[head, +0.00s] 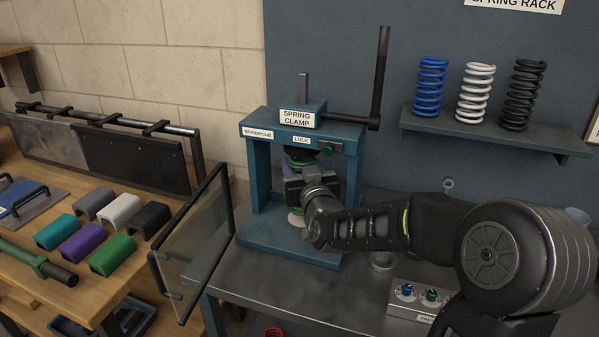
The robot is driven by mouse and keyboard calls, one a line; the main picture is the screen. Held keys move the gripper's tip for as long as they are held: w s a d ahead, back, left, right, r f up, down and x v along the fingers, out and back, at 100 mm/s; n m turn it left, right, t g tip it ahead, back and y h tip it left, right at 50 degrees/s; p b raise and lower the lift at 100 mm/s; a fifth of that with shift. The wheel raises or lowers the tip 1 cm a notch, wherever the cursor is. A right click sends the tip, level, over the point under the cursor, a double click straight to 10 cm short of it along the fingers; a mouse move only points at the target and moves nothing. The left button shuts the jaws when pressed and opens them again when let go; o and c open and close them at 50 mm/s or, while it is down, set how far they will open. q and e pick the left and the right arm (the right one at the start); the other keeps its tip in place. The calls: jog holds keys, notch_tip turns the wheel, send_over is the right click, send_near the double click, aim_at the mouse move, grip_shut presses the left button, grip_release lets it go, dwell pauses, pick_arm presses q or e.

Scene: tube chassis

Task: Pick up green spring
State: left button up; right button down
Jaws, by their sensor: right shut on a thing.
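My right gripper (307,187) is inside the blue spring clamp (262,166), between its posts. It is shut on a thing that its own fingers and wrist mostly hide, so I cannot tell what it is. Small purple and dark parts show just above the fingers, and a pale round piece (296,218) shows below them, over the clamp's base. A blue spring (430,87), a white spring (475,92) and a black spring (523,95) stand on the wall rack (485,136). My left gripper is not in view.
A glass guard door (192,246) stands open left of the clamp. A wooden bench (50,283) at left carries coloured half-round covers (81,243) and a green-handled tool (36,263). A valve box (416,300) sits right on the metal table. A red coil (272,332) shows at the bottom edge.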

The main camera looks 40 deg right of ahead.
jog(key=r+b+v, duration=0.1)
jog(key=b+v, duration=0.8)
jog(key=v, duration=0.9)
jog(key=shift+r, duration=0.15)
jog(key=shift+d, duration=0.1)
